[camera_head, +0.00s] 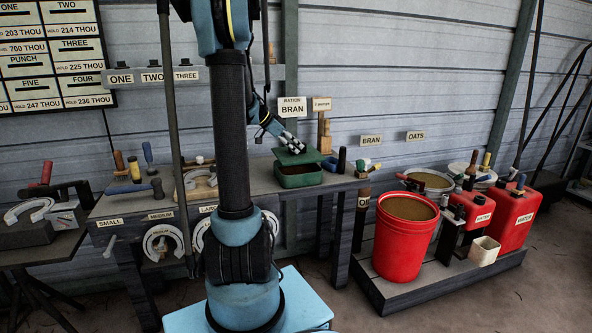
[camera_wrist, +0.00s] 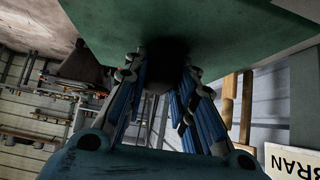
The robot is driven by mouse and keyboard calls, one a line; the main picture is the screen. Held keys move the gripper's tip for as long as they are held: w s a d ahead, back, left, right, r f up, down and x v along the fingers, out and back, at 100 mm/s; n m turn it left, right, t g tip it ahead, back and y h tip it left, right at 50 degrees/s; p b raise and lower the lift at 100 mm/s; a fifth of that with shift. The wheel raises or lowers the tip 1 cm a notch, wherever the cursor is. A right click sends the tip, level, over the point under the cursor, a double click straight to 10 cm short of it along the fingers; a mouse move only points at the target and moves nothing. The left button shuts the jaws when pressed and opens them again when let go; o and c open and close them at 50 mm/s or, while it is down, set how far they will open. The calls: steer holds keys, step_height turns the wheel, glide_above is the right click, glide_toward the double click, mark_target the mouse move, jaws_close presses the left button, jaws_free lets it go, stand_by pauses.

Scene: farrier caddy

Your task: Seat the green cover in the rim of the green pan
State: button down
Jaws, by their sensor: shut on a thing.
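The green cover (camera_head: 297,156) is a flat plate over the green pan (camera_head: 299,181), which sits at the right end of the grey bench. A strip of the pan's dark inside shows below the cover's near edge. I cannot tell whether the cover touches the rim. My gripper (camera_head: 292,146) is shut on the green cover from above. In the wrist view the cover's green face (camera_wrist: 215,30) fills the top, and my gripper's fingers (camera_wrist: 165,72) close around a dark part at its middle. That part is in shadow.
A wooden block stand (camera_head: 324,135) and the bran sign (camera_head: 291,108) stand behind the pan. Dark bottles (camera_head: 341,160) stand close at its right. A horseshoe board (camera_head: 200,184) lies to the left. A red bucket (camera_head: 404,238) stands on a low platform at right.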

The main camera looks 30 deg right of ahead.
mark_target(294, 155)
steer(key=shift+f, duration=0.25)
steer(key=shift+f, duration=1.4)
steer(key=shift+f, duration=0.8)
stand_by(1.2)
steer(key=c, duration=1.2)
jaws_free()
steer(key=shift+c, duration=0.2)
steer(key=v, duration=1.2)
